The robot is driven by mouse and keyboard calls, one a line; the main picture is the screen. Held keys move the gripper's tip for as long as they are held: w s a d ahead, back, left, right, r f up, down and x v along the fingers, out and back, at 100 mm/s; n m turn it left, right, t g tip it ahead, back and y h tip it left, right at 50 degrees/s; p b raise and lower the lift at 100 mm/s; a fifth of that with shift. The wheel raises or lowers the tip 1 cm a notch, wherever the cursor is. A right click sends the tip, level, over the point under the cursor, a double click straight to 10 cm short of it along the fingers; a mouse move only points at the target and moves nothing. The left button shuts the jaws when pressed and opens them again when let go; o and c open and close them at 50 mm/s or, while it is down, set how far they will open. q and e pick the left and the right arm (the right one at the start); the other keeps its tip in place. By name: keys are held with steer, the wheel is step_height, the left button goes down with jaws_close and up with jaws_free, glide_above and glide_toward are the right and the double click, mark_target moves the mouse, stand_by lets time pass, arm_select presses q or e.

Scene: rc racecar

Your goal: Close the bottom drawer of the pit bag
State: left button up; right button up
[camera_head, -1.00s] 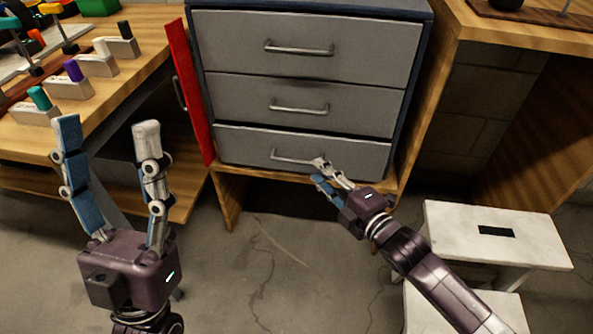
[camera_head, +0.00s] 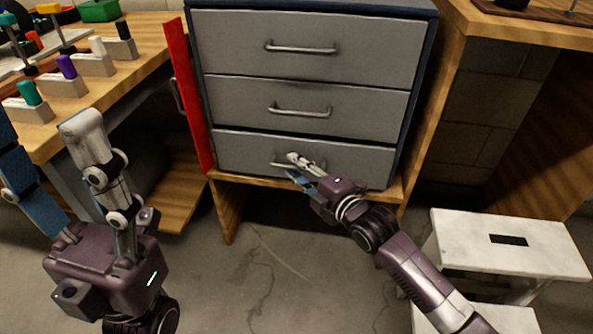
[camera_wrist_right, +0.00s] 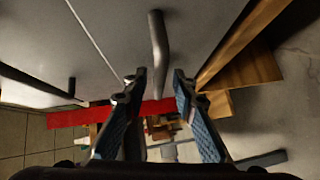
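The pit bag (camera_head: 413,75) is a dark blue chest with three grey drawers, standing on a wooden stand. Its bottom drawer (camera_head: 245,144) looks close to flush with the drawers above; I cannot tell whether a small gap remains. My right gripper (camera_head: 293,166) is at that drawer's handle, partly covering it. In the right wrist view the handle (camera_wrist_right: 158,50) lies ahead of the gripper (camera_wrist_right: 158,88), whose fingers are apart with nothing visibly gripped. My left gripper (camera_head: 42,135) is open and empty at the left, away from the chest.
A red panel (camera_head: 188,95) stands along the chest's left side. A workbench (camera_head: 135,60) with several coloured-handled tools is at the left. A white step stool (camera_head: 465,243) stands on the right, near my right arm. The floor before the chest is clear.

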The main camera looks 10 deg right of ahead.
steer(key=shift+c, duration=0.4)
jaws_close()
steer(key=shift+w+d+r+p, duration=0.1)
steer(key=shift+w+d+p, duration=0.15)
steer(key=shift+w, duration=0.35)
steer(key=shift+w+d+r+p, duration=0.1)
steer(key=shift+w+d+p, duration=0.1)
steer(key=shift+w, duration=0.35)
steer(key=shift+o, duration=0.4)
jaws_free()
steer(key=shift+w+f, duration=0.1)
steer(key=shift+f, duration=0.05)
